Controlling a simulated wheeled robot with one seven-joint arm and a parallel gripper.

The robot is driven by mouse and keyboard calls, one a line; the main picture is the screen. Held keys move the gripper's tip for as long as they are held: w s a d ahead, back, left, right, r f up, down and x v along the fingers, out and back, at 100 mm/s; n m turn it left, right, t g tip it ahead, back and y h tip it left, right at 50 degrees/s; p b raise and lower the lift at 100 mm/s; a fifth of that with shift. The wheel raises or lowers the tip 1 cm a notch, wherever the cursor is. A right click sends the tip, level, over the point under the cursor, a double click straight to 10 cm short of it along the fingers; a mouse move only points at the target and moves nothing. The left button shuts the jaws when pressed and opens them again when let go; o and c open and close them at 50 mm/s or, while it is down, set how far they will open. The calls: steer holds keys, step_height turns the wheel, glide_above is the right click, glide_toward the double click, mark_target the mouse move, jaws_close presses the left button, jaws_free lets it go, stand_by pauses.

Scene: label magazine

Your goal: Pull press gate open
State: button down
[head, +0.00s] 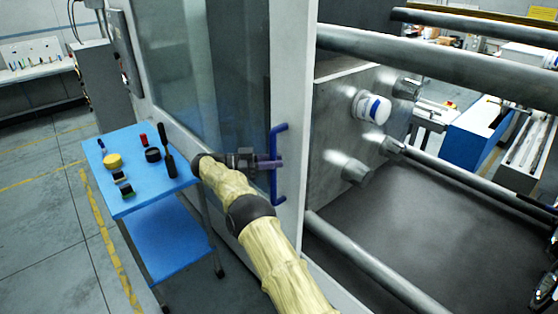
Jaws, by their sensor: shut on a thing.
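The press gate (293,90) is a pale framed sliding door with a glass pane at the left of the press opening. Its blue handle (277,189) is a vertical bar on the gate's right frame. My gripper (268,164) is at the handle's upright part and shut on it. The fingers hide a little of the bar. To the right of the gate frame the press opening shows steel bars and a metal mold block (340,120) with a white round part (371,107) on it.
A blue two-shelf cart (128,199) with several small items stands left of my arm, close to the gate. Thick steel tie bars (440,66) cross the right side. Open floor (45,240) lies at the far left.

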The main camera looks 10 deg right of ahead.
steer(key=shift+w+r, duration=0.2)
steer(key=shift+w, duration=0.1)
steer(key=c, duration=1.3)
jaws_free()
steer(key=shift+c, duration=0.2)
steer(key=shift+f, duration=0.1)
steer(key=shift+a, duration=0.1)
